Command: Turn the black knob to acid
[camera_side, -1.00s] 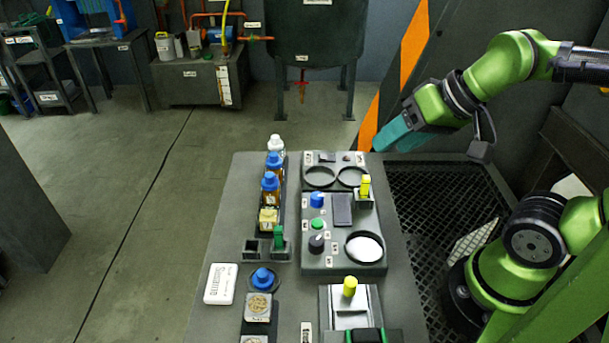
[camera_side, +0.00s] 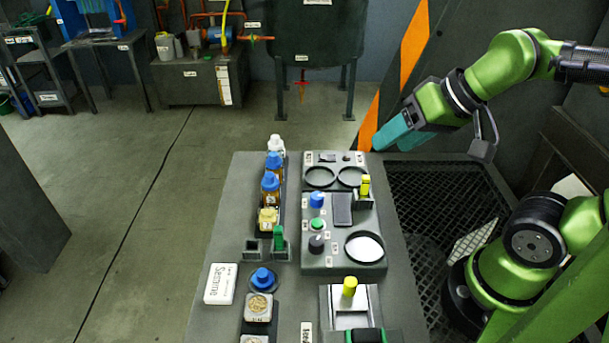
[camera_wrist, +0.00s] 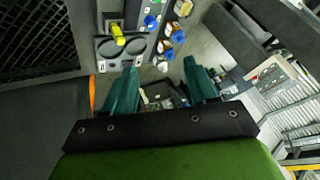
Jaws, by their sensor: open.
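The black knob (camera_side: 316,243) sits on the grey control panel (camera_side: 310,262) in the side view, below a green button (camera_side: 317,224) and a blue knob (camera_side: 316,199). Small white labels surround it, but their text is too small to read. My gripper (camera_side: 382,138) is up and to the right of the panel, beyond the table's far right corner, well apart from the knob. In the wrist view its two teal fingers (camera_wrist: 158,82) are spread with nothing held between them. I cannot make out the black knob in the wrist view.
Blue-capped bottles (camera_side: 271,186) stand in a row left of the panel. A yellow-topped piece (camera_side: 365,186) and a yellow knob (camera_side: 350,285) rise on the right side. A white box labelled Sesame (camera_side: 220,284) lies at the left edge. The space above the table is clear.

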